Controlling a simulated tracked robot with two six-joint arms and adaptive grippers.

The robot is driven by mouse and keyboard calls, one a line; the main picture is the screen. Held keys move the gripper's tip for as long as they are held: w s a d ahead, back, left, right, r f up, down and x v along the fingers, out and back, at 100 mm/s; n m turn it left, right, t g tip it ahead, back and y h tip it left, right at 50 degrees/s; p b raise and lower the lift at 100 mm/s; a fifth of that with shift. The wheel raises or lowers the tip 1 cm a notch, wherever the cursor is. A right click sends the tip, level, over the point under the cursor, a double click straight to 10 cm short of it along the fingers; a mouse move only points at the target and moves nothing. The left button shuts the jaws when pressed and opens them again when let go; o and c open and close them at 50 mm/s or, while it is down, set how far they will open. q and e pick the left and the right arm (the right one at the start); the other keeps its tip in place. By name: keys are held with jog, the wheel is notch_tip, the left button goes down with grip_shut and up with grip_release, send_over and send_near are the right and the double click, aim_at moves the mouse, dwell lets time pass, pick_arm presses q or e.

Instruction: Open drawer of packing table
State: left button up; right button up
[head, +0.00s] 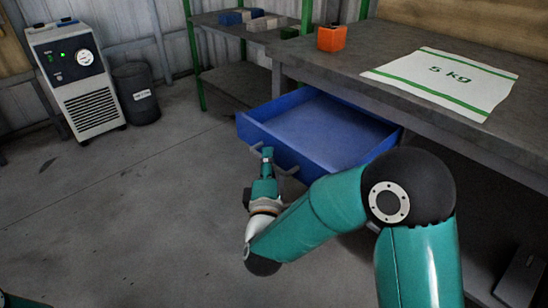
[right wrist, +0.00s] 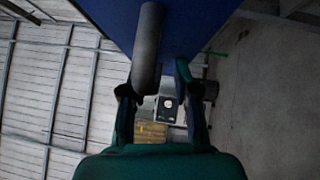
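The packing table (head: 375,62) stands at the right in the head view. Its blue drawer (head: 315,130) is pulled well out, and its empty inside shows. A grey bar handle (head: 287,170) sits on the drawer front. My right gripper (head: 266,154) is at this handle. In the right wrist view, the handle (right wrist: 148,45) reaches between the fingers of my right gripper (right wrist: 158,90), with a gap beside the right finger. The left fingertip is partly hidden there. My left gripper is not in view; only a teal bit of my left arm shows at the bottom left corner.
A shelf (head: 235,80) stands behind. A grey machine (head: 78,80) and a dark bin (head: 136,92) stand at back left. The floor at left is clear.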

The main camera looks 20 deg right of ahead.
jog(key=shift+r, duration=0.15)
jog(key=shift+r, duration=0.1)
jog(key=shift+s+a, duration=0.1)
jog(key=shift+s, duration=0.1)
jog(key=v, duration=1.1)
jog(key=shift+s+f, duration=0.25)
jog(key=shift+s, duration=0.05)
